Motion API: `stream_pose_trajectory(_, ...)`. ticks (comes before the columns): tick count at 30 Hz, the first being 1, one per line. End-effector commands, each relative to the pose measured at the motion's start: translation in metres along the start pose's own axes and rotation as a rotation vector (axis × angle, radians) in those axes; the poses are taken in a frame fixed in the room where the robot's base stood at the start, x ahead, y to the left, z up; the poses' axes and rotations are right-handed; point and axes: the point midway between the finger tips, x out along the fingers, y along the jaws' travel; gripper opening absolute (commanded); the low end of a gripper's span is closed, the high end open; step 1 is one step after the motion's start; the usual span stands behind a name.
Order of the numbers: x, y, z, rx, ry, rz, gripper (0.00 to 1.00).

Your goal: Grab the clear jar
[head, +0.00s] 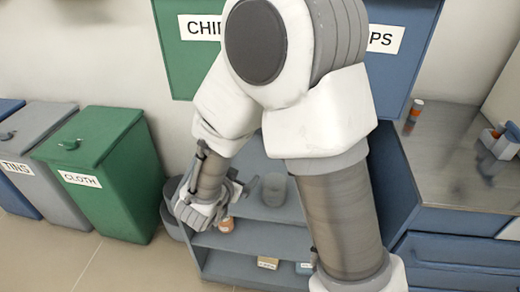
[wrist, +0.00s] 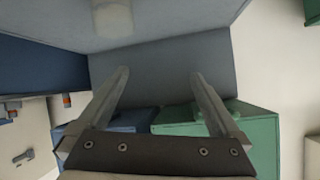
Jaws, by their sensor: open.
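The clear jar (head: 273,190) is a see-through grey cylinder standing upright on the top board of a grey shelf unit (head: 250,236). In the wrist view a pale round form (wrist: 113,18) at the top edge, cut off by the frame, may be the jar. My gripper (head: 238,187) is just left of the jar in the head view, apart from it. In the wrist view my gripper (wrist: 160,73) has its two fingers wide apart with nothing between them.
Lower shelf boards hold an orange-and-white item (head: 226,225) and small boxes (head: 267,263). A green CLOTH bin (head: 105,172) and a grey TINS bin (head: 45,150) stand left. A steel-topped counter (head: 455,160) is at right. Floor in front of the bins is clear.

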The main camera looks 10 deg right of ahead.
Motion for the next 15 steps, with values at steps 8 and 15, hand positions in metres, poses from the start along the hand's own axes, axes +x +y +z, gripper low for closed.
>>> stream_pose_trajectory(8, 0.009, 0.052, 0.056, -0.102, 0.133, 0.217, 1.0)
stream_pose_trajectory(15, 0.031, 0.066, 0.056, -0.116, 0.158, 0.252, 1.0)
